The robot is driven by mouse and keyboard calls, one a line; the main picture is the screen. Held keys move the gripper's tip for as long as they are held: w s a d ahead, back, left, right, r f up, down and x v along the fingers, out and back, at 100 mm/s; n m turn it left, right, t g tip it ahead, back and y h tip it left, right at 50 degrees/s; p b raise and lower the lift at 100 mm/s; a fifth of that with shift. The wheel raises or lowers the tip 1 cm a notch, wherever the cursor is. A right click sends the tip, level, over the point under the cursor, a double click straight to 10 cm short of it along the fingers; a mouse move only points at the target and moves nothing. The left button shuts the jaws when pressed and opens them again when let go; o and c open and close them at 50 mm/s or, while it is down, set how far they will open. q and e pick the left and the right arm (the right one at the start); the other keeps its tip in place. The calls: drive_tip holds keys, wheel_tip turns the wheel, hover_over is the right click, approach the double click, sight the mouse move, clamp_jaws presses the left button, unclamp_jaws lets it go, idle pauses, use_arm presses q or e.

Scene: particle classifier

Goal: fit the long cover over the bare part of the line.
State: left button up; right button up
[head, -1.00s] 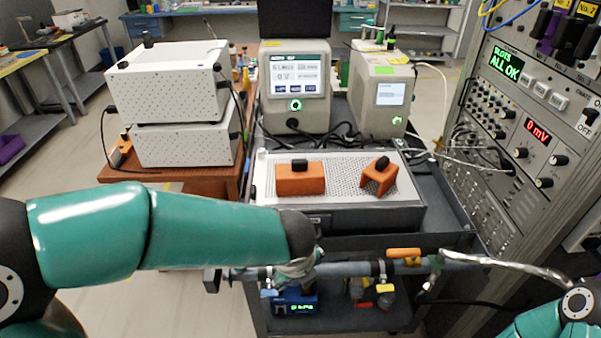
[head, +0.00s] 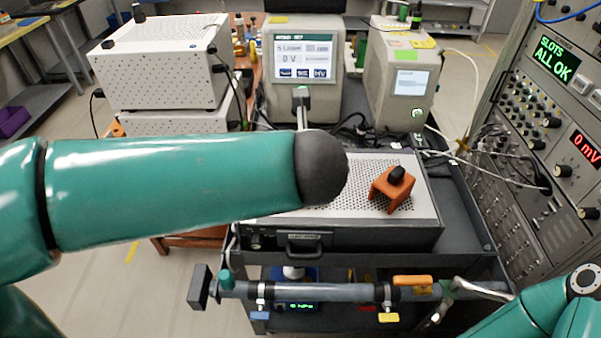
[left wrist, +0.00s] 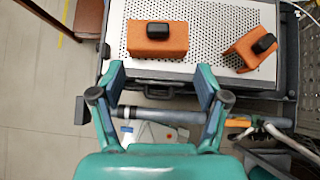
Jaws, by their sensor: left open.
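The long cover (left wrist: 157,38), an orange block with a black knob, lies on the perforated top of a cabinet in the left wrist view. My left arm hides it in the head view. My left gripper (left wrist: 160,80) is open and empty, its fingertips short of the long cover, over the cabinet's front edge. The line is a grey pipe (head: 325,292) running left to right below the cabinet's front; it also shows between my fingers in the left wrist view (left wrist: 160,115). Its middle stretch, between two clamps, is bare. My right gripper is out of view.
A shorter orange cover (head: 390,192) stands tilted on the cabinet top (head: 425,200), to the right. A small orange piece (head: 412,281) sits on the pipe's right part, near a silver hose (head: 483,291). Instruments (head: 303,70) stand behind, and a rack (head: 560,110) at right.

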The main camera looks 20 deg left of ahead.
use_arm(q)
drive_tip(key=shift+x, duration=8.1)
drive_tip(key=shift+s+f, duration=0.1)
drive_tip(key=shift+s, duration=0.05)
drive_tip(key=c, duration=1.3)
drive_tip(key=shift+c, duration=0.2)
